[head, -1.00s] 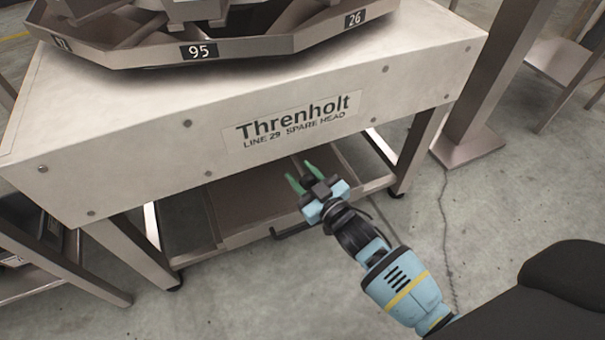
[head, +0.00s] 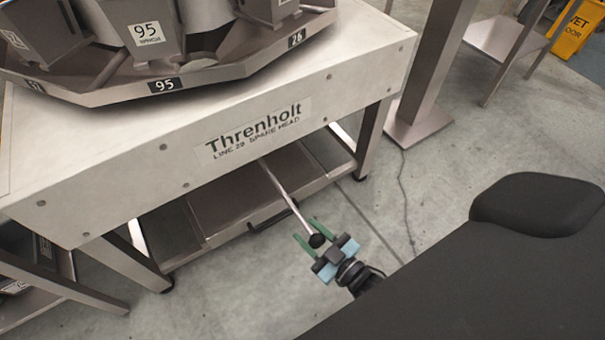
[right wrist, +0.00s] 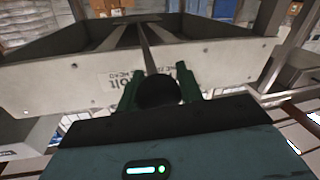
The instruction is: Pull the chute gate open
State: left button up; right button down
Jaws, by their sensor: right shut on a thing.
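A thin metal rod (head: 286,190) with a round black knob (head: 317,240) sticks out from under the front panel of the Threnholt machine (head: 180,160). It appears to be the pull of the chute gate; the gate itself is hidden under the machine. My right gripper (head: 310,234), with green fingers, is shut on the knob, out in front of the machine over the floor. In the right wrist view the knob (right wrist: 158,92) sits between the two fingers, with the rod running away from it. My left gripper is not in view.
A low shelf (head: 230,205) with a black bar handle (head: 272,216) lies beneath the machine, between its legs. A metal post (head: 425,75) stands behind right. A yellow wet-floor sign (head: 574,30) is at the far right. The floor (head: 420,200) around the gripper is clear.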

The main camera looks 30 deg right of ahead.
jog(key=shift+s+f, duration=0.1)
jog(key=shift+s, duration=0.15)
jog(key=c, duration=0.9)
grip_release()
jog(key=shift+s, duration=0.1)
jog(key=shift+c, duration=0.2)
jog(key=p+v, duration=0.1)
jog(key=v, duration=0.6)
jog(key=shift+s+d, duration=0.15)
jog(key=shift+s, duration=0.25)
